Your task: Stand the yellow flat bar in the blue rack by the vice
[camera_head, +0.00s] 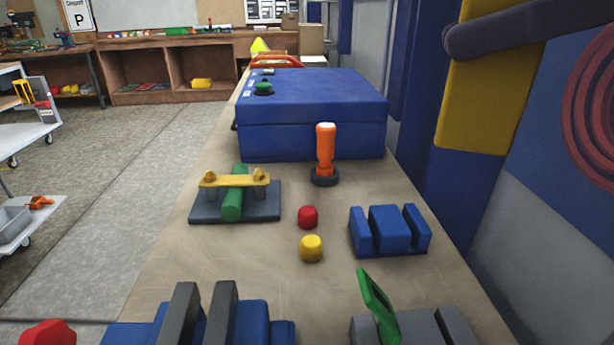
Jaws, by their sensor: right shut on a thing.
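My right gripper (490,37) comes in at the top right, close to the camera. One dark finger lies across the yellow flat bar (478,110), and the other is hidden behind it. The gripper is shut on the bar and holds it high, right of the bench, long side near upright and slightly tilted. The blue rack (390,229) stands lower, at the bench's right side, with two slots that look empty. The vice (250,322), blue with two grey upright jaws, is at the bottom, cut off by the frame. My left gripper is out of view.
A grey rack (455,325) holds a tilted green bar (376,298). Near the blue rack stand a red knob (308,216), a yellow knob (311,248) and an orange-handled tool (325,150). A green rod (232,205) is clamped on a plate. A blue box (310,135) stands behind.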

